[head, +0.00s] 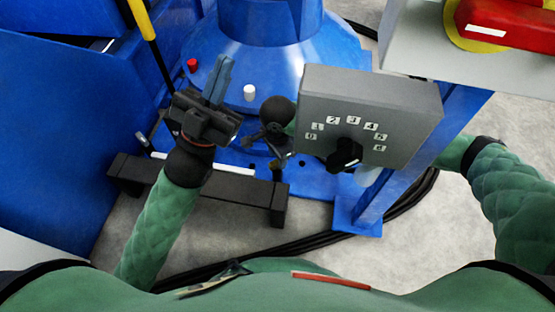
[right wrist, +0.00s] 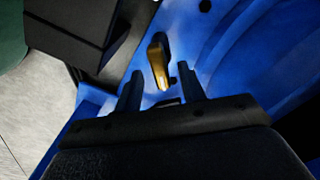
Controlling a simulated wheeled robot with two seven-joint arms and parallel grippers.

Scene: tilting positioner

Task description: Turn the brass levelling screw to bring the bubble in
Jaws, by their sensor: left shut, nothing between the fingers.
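The brass levelling screw (right wrist: 158,62) shows in the right wrist view as a short gold shape against blue metal. My right gripper (right wrist: 160,78) is open, with one dark finger on each side of the screw. Gaps show between the screw and both fingers, and I cannot tell how far along the fingers it reaches. In the head view the right arm passes behind a grey box, and I cannot make out the screw there. My left gripper (head: 219,80) is shut and empty, raised above the blue base at the left. I cannot make out the bubble.
The grey box (head: 408,105) with a numbered dial and black knob stands right of centre. A blue positioner base (head: 330,60) lies behind, with a red knob (head: 192,65) and white knob (head: 250,92). A black bar (head: 230,198) and cables lie in front.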

